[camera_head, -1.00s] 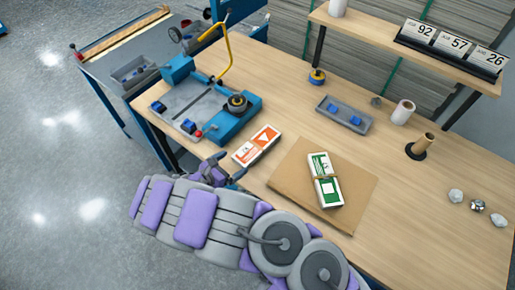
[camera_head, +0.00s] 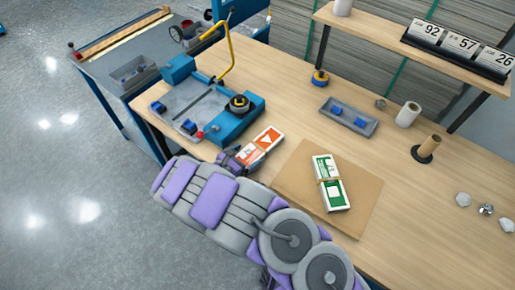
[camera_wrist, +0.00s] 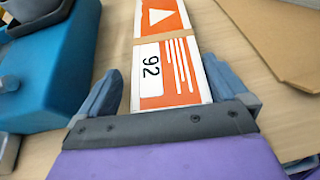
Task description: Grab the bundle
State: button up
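An orange and white bundle (camera_head: 265,141) with a tan band lies on the wooden table beside a blue machine. In the wrist view the bundle (camera_wrist: 168,50) shows the number 92 and a white triangle. My gripper (camera_wrist: 168,95) has its blue-grey fingers apart, one on each side of the bundle's near end. A gap shows at the left finger; the right finger is close to the bundle's edge, and I cannot tell if it touches. In the head view my gripper (camera_head: 244,158) is at the bundle's near end. A green and white bundle (camera_head: 332,190) lies on a brown board.
The brown board (camera_head: 365,205) lies right of the orange bundle. The blue machine (camera_head: 225,127) with a yellow handle stands close on the left. A grey tray (camera_head: 347,117), a white roll (camera_head: 408,114) and a brown roll on a stand (camera_head: 428,147) are farther right.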

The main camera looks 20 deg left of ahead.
jog(key=shift+d+r, duration=0.2)
jog(key=shift+d, duration=0.35)
jog(key=c, duration=0.6)
jog(key=shift+a+f, duration=0.1)
jog(key=shift+a, duration=0.2)
jog(key=c, duration=0.5)
